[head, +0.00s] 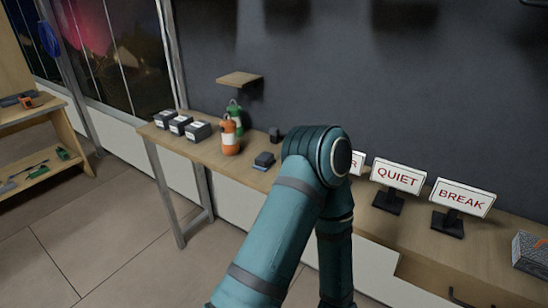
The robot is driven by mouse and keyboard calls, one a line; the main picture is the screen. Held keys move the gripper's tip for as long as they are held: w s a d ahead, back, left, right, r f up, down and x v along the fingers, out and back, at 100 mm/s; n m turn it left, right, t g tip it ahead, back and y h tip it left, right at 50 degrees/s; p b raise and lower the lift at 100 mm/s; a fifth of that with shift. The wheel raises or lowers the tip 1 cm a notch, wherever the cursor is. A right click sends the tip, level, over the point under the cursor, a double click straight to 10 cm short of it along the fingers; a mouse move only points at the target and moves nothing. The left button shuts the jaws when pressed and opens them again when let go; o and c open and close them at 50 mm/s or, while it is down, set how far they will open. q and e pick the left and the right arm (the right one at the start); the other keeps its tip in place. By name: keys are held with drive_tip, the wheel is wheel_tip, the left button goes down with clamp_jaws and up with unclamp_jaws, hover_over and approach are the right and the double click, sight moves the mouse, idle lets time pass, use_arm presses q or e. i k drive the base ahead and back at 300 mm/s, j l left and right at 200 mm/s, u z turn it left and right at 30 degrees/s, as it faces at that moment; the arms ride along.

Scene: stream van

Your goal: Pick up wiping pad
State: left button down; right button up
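A small dark blue block (264,160) lies on the wooden bench in the head view, just left of my raised teal arm. It may be the wiping pad, but it is too small to tell for sure. My arm rises from the bottom middle, bends at the elbow in front of the bench and drops out of the picture. It hides part of the bench top. Neither of my grippers is in view.
The bench (210,153) holds several dark boxes (180,124), an orange bottle (230,137), a green bottle (236,112) and signs reading QUIET (398,177) and BREAK (462,197). A shelf unit (45,115) stands left. The floor at lower left is clear.

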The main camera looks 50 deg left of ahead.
sight(265, 161)
drive_tip(key=u, duration=1.7)
